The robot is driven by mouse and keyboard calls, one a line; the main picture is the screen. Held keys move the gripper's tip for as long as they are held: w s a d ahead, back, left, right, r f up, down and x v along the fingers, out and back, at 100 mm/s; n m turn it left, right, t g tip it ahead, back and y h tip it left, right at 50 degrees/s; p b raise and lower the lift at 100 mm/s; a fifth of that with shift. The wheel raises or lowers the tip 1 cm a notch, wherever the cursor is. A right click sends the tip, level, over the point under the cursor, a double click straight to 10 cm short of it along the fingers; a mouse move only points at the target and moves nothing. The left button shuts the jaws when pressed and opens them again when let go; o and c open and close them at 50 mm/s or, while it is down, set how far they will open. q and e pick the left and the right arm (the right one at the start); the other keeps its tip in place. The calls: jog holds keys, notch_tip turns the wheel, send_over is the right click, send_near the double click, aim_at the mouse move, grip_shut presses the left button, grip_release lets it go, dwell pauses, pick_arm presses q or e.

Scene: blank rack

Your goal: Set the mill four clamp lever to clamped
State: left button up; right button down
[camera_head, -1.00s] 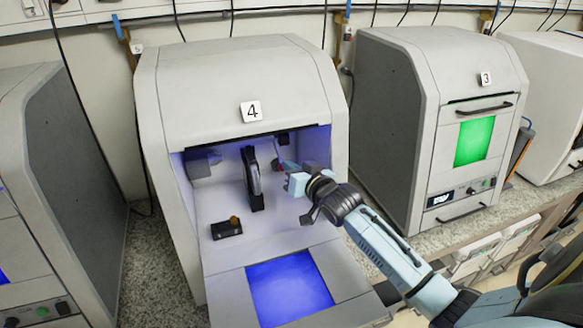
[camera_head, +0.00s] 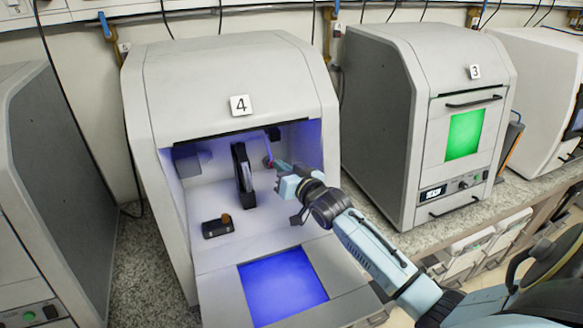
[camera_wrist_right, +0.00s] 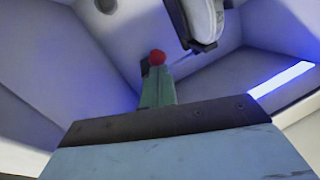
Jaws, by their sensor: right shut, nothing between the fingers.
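Mill four (camera_head: 225,75) is the grey machine with the "4" label, its front door (camera_head: 222,290) folded down. A red ball knob (camera_wrist_right: 157,58), which looks like the end of the clamp lever, is inside the chamber. It also shows as a small red spot in the head view (camera_head: 269,163). My right gripper (camera_head: 281,167) reaches in from the right, shut and empty. Its fingertips (camera_wrist_right: 157,75) are right by the knob and hide most of the lever, so I cannot tell whether they touch or the lever's setting. My left gripper is out of view.
An upright dark holder (camera_head: 243,175) stands mid-chamber, left of my right gripper. A black block with an orange-brown knob (camera_head: 226,218) sits on the chamber floor at front left. Mill three (camera_head: 415,120), closed with a green window, stands to the right.

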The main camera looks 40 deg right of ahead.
jog(key=s+r+p, duration=0.2)
jog(key=s+r, duration=0.1)
jog(key=s, duration=0.9)
jog(key=shift+s+d+p, duration=0.3)
jog(key=shift+s+p, duration=0.05)
